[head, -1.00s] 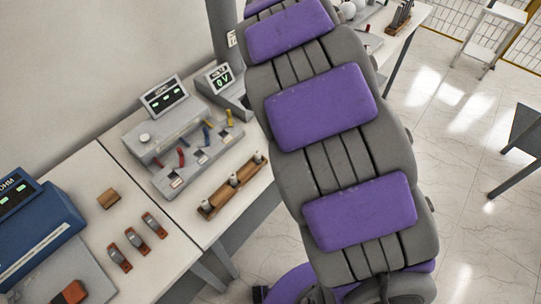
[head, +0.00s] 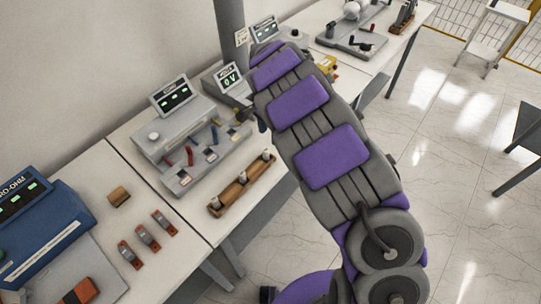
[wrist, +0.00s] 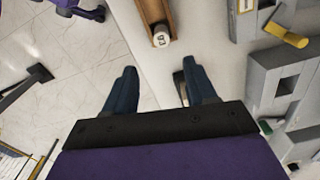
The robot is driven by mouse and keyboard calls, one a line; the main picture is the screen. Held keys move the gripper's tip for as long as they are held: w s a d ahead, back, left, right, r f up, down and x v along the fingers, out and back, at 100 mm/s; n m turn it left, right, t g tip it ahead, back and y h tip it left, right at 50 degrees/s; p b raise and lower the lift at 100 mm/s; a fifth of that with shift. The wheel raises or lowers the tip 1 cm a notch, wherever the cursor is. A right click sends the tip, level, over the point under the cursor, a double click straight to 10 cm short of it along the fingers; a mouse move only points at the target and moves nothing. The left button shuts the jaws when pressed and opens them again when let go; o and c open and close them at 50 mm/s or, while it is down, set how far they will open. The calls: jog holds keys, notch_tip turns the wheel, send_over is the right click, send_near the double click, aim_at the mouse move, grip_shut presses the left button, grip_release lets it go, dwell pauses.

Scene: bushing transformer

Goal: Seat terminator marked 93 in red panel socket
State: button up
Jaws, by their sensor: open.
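A wooden rack (head: 236,192) with several upright white-topped terminators (head: 215,203) lies on the bench in the head view. In the wrist view the rack (wrist: 146,8) shows at the top with one dark-marked terminator top (wrist: 161,38), its number too small to read. The grey panel (head: 205,160) with red, blue and yellow levers stands behind the rack; the red levers are at its left. In the wrist view a grey panel block (wrist: 275,80) is at the right. My gripper (wrist: 162,84) is open and empty, below the rack in the picture. In the head view my arm hides most of it.
A blue meter (head: 38,225) stands at the left, with several small brown-red blocks (head: 148,238) and a wooden block (head: 119,196) nearby. Open floor (head: 450,180) lies to the right.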

aim_at(268, 149)
jog(key=f, duration=0.1)
jog(key=a+f, duration=0.1)
jog(key=f, duration=0.1)
jog(key=a+f, duration=0.1)
jog(key=f, duration=0.1)
jog(key=shift+a, duration=0.15)
jog(key=shift+s+d+f+b, duration=0.15)
jog(key=shift+d+f+b, duration=0.35)
jog(key=shift+d+f, duration=0.65)
jog(key=f, duration=0.1)
jog(key=a+f, duration=0.1)
jog(key=shift+a+f, duration=0.1)
jog(key=shift+f, duration=0.2)
jog(key=shift+a, duration=0.55)
jog(key=shift+c, duration=0.8)
jog(key=shift+d+r, duration=0.1)
jog(key=shift+d, duration=0.7)
jog(key=c, duration=0.4)
jog(key=shift+d, duration=0.1)
jog(key=shift+c, duration=1)
jog(key=shift+s, duration=0.1)
grip_shut()
jog(key=shift+a, duration=0.55)
